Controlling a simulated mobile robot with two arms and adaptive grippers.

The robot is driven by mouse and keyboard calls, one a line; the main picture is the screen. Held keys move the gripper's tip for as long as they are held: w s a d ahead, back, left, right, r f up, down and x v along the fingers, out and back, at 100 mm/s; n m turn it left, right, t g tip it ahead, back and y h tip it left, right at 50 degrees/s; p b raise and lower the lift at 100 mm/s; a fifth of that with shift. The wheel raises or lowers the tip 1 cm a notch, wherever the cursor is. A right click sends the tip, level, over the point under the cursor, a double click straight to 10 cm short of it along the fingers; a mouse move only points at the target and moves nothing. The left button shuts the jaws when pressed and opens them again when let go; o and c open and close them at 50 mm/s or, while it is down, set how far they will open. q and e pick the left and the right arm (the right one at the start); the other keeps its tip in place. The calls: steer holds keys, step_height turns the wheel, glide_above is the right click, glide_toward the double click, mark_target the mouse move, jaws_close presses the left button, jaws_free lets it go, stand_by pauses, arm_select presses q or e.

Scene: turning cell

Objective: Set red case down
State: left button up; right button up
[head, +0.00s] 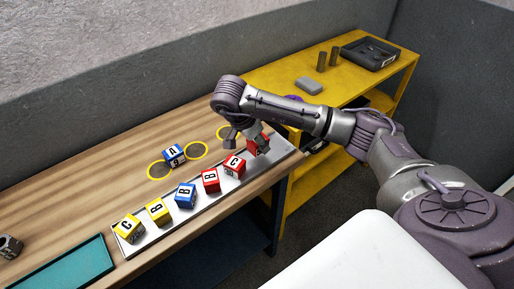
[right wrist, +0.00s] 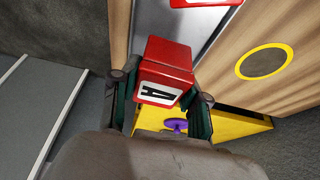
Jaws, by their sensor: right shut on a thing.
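My right gripper (head: 250,143) is shut on a red case (head: 259,146), a cube with a white letter panel, at the far right end of the pale tray (head: 282,150). The fingers partly hide the case in the head view. I cannot tell whether its underside touches the tray. My left gripper is not in view.
Along the tray stand two red cubes (head: 234,166) (head: 210,181), a blue cube (head: 185,196) and two yellow ones (head: 157,211) (head: 129,228). Yellow rings (head: 193,151) mark the wooden table; a blue cube (head: 173,155) stands by them. A yellow bench (head: 290,75) is behind.

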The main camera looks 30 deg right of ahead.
mark_target(256, 151)
steer(key=shift+w+a+f, duration=0.15)
steer(key=shift+w+f, duration=0.15)
steer(key=shift+f, duration=0.1)
step_height(256, 151, down, 2)
steer(key=shift+f+p, duration=0.25)
steer(key=shift+p, duration=0.45)
steer(key=shift+f, duration=0.65)
steer(key=o, duration=1.2)
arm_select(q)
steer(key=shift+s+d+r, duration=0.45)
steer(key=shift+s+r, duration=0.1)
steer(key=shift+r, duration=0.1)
arm_select(e)
steer(key=shift+o, duration=0.2)
